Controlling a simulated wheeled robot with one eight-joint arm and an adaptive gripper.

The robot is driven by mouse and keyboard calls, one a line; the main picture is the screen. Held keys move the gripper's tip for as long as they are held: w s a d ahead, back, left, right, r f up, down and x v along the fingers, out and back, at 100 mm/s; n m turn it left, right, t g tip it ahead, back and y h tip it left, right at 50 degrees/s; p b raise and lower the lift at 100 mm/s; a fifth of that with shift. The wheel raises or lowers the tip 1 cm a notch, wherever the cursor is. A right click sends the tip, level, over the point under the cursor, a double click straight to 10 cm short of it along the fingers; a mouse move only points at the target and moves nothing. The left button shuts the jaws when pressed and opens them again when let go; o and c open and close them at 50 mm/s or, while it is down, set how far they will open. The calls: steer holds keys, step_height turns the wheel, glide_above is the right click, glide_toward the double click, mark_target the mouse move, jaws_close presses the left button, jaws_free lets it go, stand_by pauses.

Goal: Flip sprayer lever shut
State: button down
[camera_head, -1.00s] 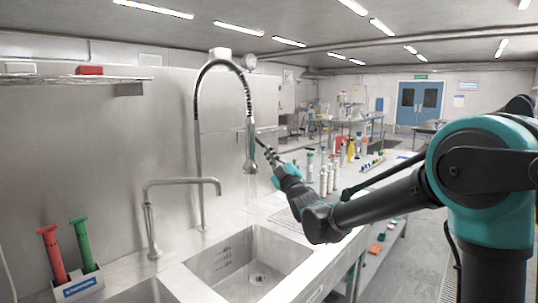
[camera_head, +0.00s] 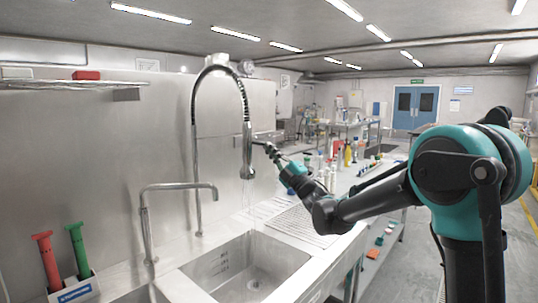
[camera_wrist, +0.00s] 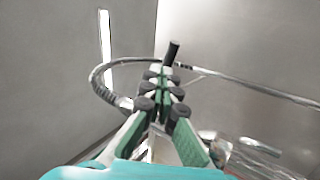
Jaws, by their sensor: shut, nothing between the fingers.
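The sprayer (camera_head: 247,150) hangs from a tall arched spring hose over the right sink. A faint stream seems to fall below it. My gripper (camera_head: 266,149) is just right of the sprayer, pointing up and left at it. In the wrist view, my gripper (camera_wrist: 161,74) is shut and empty. A short dark bar (camera_wrist: 172,50), which looks like the sprayer lever, stands just beyond the fingertips; I cannot tell whether they touch it. The hose (camera_wrist: 103,75) curves at left of the fingers. The lever is too small to read in the head view.
A lower bent faucet (camera_head: 146,225) stands left of the sprayer. The right sink basin (camera_head: 215,265) lies below. Red and green handled tools (camera_head: 77,250) stand in a holder at left. Bottles (camera_head: 348,155) line the counter behind my arm.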

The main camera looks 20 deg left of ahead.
steer(key=shift+w+d+r+n+g+y, duration=0.1)
steer(key=shift+r+n+g+y, duration=0.2)
steer(key=shift+n+g, duration=0.45)
steer(key=shift+w+r+n+g+y, duration=0.1)
steer(key=shift+r+n+g+y, duration=0.25)
steer(key=shift+n, duration=0.6)
steer(key=shift+f+g, duration=0.1)
steer(key=shift+g, duration=0.2)
steer(key=shift+f, duration=0.1)
